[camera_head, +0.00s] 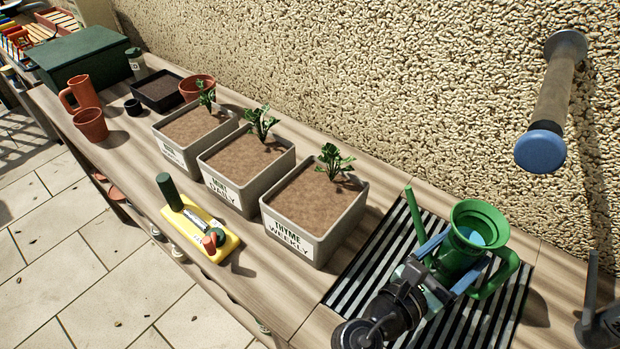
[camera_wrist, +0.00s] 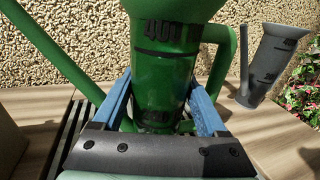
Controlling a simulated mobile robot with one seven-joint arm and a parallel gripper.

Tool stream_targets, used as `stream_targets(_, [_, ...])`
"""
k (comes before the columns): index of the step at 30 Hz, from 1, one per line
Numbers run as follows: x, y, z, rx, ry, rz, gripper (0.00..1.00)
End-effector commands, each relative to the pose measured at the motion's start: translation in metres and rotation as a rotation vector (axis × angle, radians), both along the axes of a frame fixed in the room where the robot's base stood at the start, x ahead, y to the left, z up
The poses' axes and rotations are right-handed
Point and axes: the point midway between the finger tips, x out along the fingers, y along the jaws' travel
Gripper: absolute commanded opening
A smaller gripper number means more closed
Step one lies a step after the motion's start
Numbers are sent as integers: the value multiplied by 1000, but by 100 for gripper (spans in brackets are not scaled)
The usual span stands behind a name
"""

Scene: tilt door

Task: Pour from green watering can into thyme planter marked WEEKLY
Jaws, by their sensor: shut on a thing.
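The green watering can (camera_head: 479,222) is upright above or on the black slatted mat, with blue liquid in its wide top and its spout pointing left. I cannot tell whether it touches the mat. My gripper (camera_head: 452,262) is shut around its narrow body; in the wrist view the blue fingers of my gripper (camera_wrist: 162,108) press both sides of the green can (camera_wrist: 165,65), below a "400" mark. The thyme planter (camera_head: 315,215), a grey box of soil with one small plant and a "THYME WEEKLY" label, stands left of the can. The spout is near its right side, apart from it.
Two similar planters (camera_head: 247,165) (camera_head: 195,132) stand further left. A blue-ended post (camera_head: 545,120) juts from the wall at upper right. A grey can (camera_wrist: 272,65) stands right. The black slatted mat (camera_head: 375,240) lies underneath.

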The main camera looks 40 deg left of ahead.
Motion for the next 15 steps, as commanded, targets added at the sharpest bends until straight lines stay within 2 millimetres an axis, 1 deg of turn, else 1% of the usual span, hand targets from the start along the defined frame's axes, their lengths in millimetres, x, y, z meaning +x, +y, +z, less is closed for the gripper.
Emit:
stream_targets(1, [0,0,11,0,-5,1,0])
stream_targets(15, [1,0,44,-1,-5,1,0])
